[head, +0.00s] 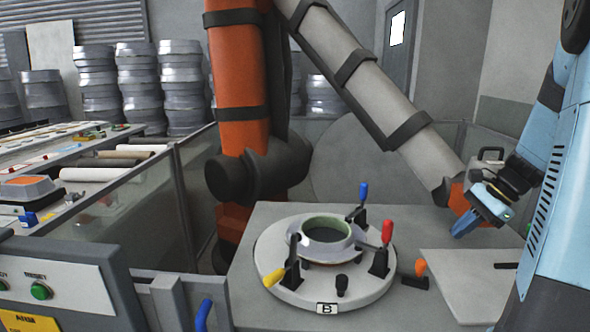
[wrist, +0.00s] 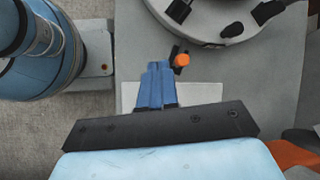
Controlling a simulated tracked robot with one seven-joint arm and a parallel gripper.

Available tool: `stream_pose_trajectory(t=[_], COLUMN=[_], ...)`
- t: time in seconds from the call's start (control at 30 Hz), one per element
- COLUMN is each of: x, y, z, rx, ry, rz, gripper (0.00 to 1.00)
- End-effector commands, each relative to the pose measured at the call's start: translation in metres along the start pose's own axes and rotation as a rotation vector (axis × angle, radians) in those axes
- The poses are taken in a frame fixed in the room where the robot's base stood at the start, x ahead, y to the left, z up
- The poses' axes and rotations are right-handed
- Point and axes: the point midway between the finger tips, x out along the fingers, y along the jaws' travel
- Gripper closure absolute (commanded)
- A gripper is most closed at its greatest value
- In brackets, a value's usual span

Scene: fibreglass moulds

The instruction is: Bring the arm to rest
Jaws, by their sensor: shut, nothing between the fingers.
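My gripper (head: 464,230) shows at the right of the head view, with short blue fingers pointing down and left. It is shut and empty. In the wrist view the blue fingers (wrist: 158,68) lie together over the pale plate (wrist: 205,97) on the grey table. The gripper is above the table, to the right of the round fixture (head: 270,240). My light blue arm rises along the right edge of the head view.
The fixture bears a ring-shaped mould (head: 327,233) and upright clamps with blue (head: 363,193), red (head: 387,232) and yellow (head: 273,277) handles. A small orange-topped piece (head: 420,268) stands beside the plate. An orange and grey arm (head: 237,70) reaches overhead behind my gripper.

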Motion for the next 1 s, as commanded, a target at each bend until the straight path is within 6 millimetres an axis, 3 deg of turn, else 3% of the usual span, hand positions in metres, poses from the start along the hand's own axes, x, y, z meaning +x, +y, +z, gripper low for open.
stream_pose_trajectory(t=[0.1,0.4,0.7,1.0], x=[-0.004,-0.010,-0.017,-0.024], y=[0.004,0.025,0.057,0.093], z=[0.036,0.110,0.168,0.210], rx=[-0.151,-0.521,-0.893,-1.252], ry=[0.060,0.212,0.372,0.542], rz=[0.030,0.101,0.158,0.199], gripper=[1.00,1.00,1.00,1.00])
